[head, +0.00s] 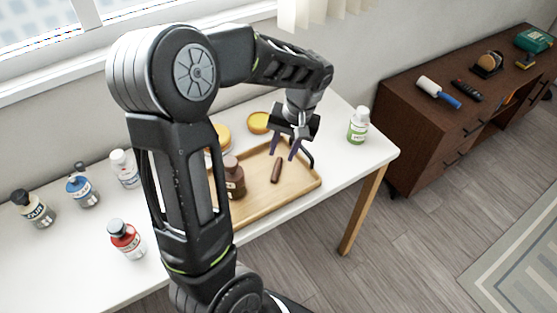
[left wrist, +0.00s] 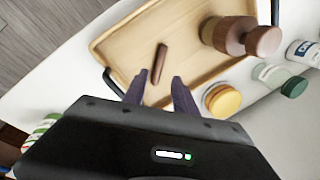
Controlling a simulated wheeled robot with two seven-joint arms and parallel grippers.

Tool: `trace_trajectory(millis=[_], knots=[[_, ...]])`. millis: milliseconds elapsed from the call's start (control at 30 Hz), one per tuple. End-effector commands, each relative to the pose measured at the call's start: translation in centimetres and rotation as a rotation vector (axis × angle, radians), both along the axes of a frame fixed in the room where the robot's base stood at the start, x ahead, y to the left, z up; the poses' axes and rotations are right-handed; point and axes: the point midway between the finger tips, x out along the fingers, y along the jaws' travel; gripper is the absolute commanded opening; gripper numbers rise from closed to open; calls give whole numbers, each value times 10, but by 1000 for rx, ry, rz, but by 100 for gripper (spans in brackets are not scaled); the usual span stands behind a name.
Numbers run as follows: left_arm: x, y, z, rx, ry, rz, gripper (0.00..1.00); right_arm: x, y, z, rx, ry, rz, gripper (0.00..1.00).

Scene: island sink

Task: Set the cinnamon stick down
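The cinnamon stick (head: 277,170), a short dark brown rod, appears to lie on the bare floor of the wooden tray (head: 262,205). In the left wrist view the stick (left wrist: 160,60) is just beyond my fingertips, its near end in line with the gap between them. My left gripper (head: 283,153) is over the tray's far right part, pointing down, with its two dark purple fingers apart. In the left wrist view the gripper (left wrist: 156,82) shows nothing clamped between the fingers. My right gripper is not in view.
A brown wooden mill (head: 235,180) is on the tray, left of the stick. A yellow-lidded jar (head: 259,122) stands behind the tray, and a green-labelled bottle (head: 358,126) to its right. Several bottles, including a red one (head: 126,240), stand on the left of the white table (head: 80,265).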

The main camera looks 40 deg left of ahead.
Motion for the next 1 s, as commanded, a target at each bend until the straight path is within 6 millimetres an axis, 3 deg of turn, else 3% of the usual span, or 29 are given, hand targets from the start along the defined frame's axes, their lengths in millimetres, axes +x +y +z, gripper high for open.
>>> trace_trajectory(millis=[100, 300, 1000], knots=[[4, -4, 26, 1, -6, 0, 34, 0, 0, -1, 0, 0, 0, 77], [6, -9, 51, 2, -3, -1, 34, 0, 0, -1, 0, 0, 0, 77], [6, -9, 55, 2, -2, -1, 34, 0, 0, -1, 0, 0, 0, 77]])
